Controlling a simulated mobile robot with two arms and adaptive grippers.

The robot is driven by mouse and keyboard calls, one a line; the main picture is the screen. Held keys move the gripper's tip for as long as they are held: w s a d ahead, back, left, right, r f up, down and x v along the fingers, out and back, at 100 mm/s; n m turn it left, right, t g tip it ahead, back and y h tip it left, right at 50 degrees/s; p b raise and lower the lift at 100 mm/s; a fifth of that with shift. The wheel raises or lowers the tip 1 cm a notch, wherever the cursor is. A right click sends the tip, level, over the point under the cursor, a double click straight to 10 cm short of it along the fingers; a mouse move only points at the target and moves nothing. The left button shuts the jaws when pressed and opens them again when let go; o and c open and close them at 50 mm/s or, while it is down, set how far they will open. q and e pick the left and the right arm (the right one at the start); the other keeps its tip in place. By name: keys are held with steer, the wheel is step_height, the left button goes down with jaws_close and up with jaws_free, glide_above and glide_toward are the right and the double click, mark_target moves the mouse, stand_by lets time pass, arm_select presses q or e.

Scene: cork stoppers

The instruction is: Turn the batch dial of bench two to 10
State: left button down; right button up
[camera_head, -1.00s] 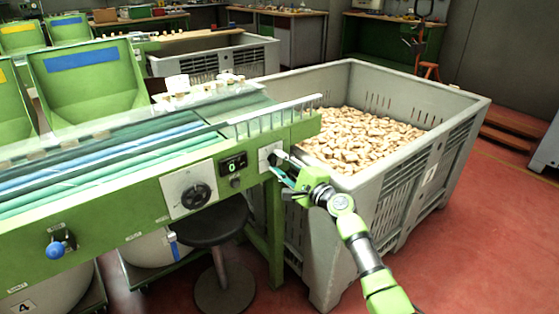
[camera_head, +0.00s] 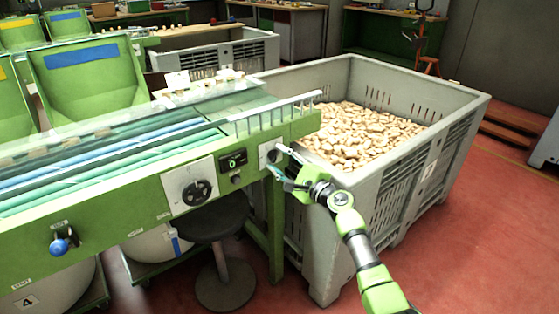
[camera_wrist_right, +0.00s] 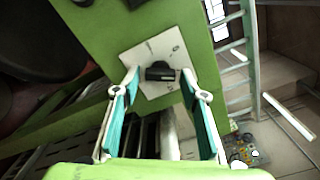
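The bench's green front carries a small dark dial knob (camera_wrist_right: 160,72) on a white plate (camera_head: 265,157) at its right end. My right gripper (camera_head: 276,163) is in front of this plate. In the right wrist view, the two teal-padded fingers of the gripper (camera_wrist_right: 163,92) are spread apart, with the knob seen between and just beyond the tips. I cannot tell whether they touch it. A small dark display (camera_head: 233,161) with a green digit, too small to read surely, sits left of the plate. My left gripper is out of view.
A larger black dial (camera_head: 197,192) on a white plate and a blue knob (camera_head: 57,248) are farther left on the bench front. A large grey crate (camera_head: 445,175) full of corks stands close to the right. A black stool (camera_head: 217,218) stands below.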

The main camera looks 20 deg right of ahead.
stand_by(0.3)
steer(key=v, duration=1.2)
